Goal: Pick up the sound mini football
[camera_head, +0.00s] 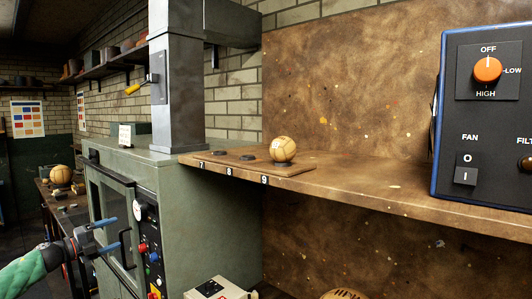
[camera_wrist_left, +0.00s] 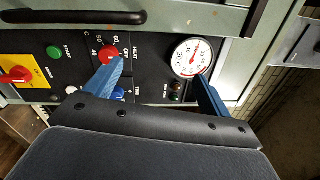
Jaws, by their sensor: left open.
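A small tan panelled ball (camera_head: 283,150) rests on a dark round holder at spot 9 of a wooden board on the brown shelf. Another tan ball (camera_head: 60,175) sits on the bench at the far left. The top of a third ball (camera_head: 343,294), with dark marks, shows at the bottom edge, mostly cut off. I cannot tell which is sound. My left gripper (camera_head: 108,235) is open and empty, low at the left in front of the green oven, well apart from every ball. Its blue fingers also show in the left wrist view (camera_wrist_left: 160,72). My right gripper is out of view.
The green oven (camera_head: 210,215) with handle, dial and buttons stands between my left gripper and the shelf (camera_head: 380,182). Two dark round holders at spots 7 and 8 look empty. A blue control box (camera_head: 485,150) stands on the shelf at right.

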